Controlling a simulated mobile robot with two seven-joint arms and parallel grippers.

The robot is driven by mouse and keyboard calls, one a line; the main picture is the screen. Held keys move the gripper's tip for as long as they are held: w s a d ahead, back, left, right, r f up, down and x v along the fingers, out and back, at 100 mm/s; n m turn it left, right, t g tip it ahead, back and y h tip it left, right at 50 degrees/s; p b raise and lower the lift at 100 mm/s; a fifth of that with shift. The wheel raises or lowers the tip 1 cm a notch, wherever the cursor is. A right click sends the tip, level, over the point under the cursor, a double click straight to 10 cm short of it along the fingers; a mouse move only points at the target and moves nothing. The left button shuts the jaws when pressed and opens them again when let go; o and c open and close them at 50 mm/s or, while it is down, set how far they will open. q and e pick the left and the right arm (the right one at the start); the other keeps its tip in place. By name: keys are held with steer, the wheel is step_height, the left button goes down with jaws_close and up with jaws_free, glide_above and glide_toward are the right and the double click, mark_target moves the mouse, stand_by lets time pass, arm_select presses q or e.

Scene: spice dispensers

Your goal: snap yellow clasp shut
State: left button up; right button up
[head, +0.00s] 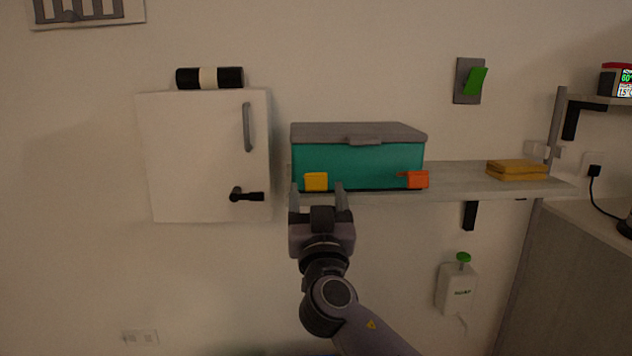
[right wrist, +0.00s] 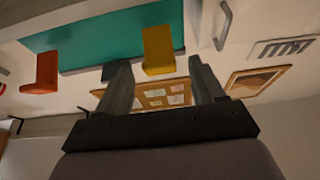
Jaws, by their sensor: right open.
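A teal box (head: 357,163) with a grey lid (head: 345,132) sits on a wall shelf; its lid is down. A yellow clasp (head: 316,182) is low on the box's front left; an orange clasp (head: 417,180) is low on its front right and appears to stick out. My right gripper (head: 317,191) is open and empty, just in front of the yellow clasp. In the right wrist view the yellow clasp (right wrist: 157,50) shows beyond and between the open fingers (right wrist: 160,75). I cannot tell whether they touch it. My left gripper is out of view.
A white wall cabinet (head: 195,150) with a black-and-white roll on top is left of the box. Yellow folded cloths (head: 517,169) lie on the shelf (head: 460,180) at right. A green switch (head: 475,82) and a white dispenser (head: 456,289) are on the wall.

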mark_target(317, 186)
steer(key=shift+x, duration=1.55)
jaws_close()
